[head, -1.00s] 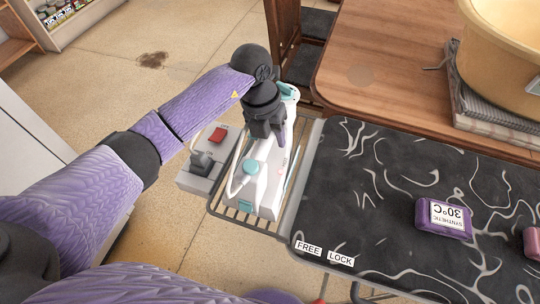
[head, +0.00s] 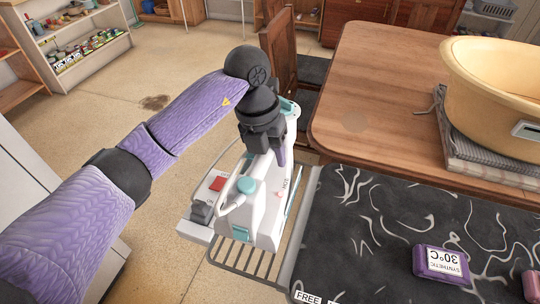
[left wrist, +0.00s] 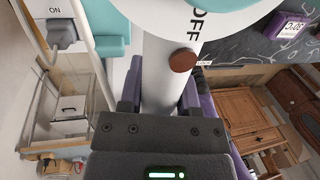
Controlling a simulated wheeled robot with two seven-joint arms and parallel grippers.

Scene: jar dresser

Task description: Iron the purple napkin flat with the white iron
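The white iron (head: 262,205) with teal parts hangs slightly above the wire rack at the board's left end. My left gripper (head: 264,145) is above the iron, shut on its handle. In the left wrist view, the fingers (left wrist: 160,85) sit on both sides of the white handle (left wrist: 168,75). No spread purple cloth is visible. My right gripper is out of view.
The wire rack (head: 240,262) adjoins the board. A grey box with a red switch (head: 217,184) is left of the iron. A pink item (head: 531,283) is at the right edge. Behind the board, a wooden table (head: 375,85) holds a tan basin (head: 505,85) on folded cloth.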

